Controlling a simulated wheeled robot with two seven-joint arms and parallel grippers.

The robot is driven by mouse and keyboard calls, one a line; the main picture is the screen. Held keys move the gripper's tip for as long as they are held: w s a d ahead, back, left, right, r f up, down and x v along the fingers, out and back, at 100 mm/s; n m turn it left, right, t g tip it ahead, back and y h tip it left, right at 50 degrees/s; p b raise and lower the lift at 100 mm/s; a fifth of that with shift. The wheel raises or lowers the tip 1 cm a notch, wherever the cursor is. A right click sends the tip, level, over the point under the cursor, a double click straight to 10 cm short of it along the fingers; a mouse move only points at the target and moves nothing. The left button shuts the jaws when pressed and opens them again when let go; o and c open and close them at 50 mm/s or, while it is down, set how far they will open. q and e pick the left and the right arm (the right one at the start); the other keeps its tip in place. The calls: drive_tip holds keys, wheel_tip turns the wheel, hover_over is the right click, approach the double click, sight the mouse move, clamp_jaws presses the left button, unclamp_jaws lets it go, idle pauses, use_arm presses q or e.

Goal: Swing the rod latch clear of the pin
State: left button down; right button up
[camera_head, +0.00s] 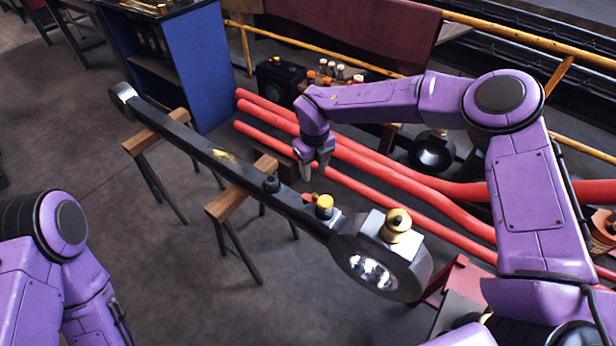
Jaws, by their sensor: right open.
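A long dark connecting rod (190,141) lies diagonally, with a small ring at the far left end and a large ring-shaped end (350,255) at the near right. On its top near the large end is a small latch fitting with a yellow cap (324,202) and a short red-orange piece (308,197) at its left. Which part is the pin is too small to tell. My right gripper (314,174) points down, open and empty, just above and behind the red-orange piece, apart from it. My left arm shows at the lower left; its gripper is out of view.
Wooden-topped trestles (238,195) support the rod. A brass cup (397,224) stands on the large end and a black knob (271,184) on the bar. Thick red pipes (400,180) run behind. A blue cabinet (204,65) stands at the back left. The left floor is clear.

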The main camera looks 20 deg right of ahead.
sight(315, 195)
drive_tip(key=s+f, duration=0.1)
drive_tip(key=f+p, duration=0.1)
drive_tip(key=f, duration=0.1)
drive_tip(key=s+f, duration=0.1)
drive_tip(key=f, duration=0.1)
drive_tip(key=shift+s+f+p, duration=0.2)
drive_tip(key=shift+s+p, duration=0.1)
drive_tip(key=shift+s, duration=0.05)
drive_tip(key=f, duration=0.2)
drive_tip(key=w+f, duration=0.1)
drive_tip(key=f, duration=0.1)
drive_tip(key=shift+w+f, duration=0.2)
drive_tip(key=shift+s+r, duration=0.1)
drive_tip(key=shift+r, duration=0.05)
use_arm(q)
drive_tip(key=shift+s+r, duration=0.8)
drive_tip(key=shift+r, duration=0.35)
use_arm(e)
clamp_jaws()
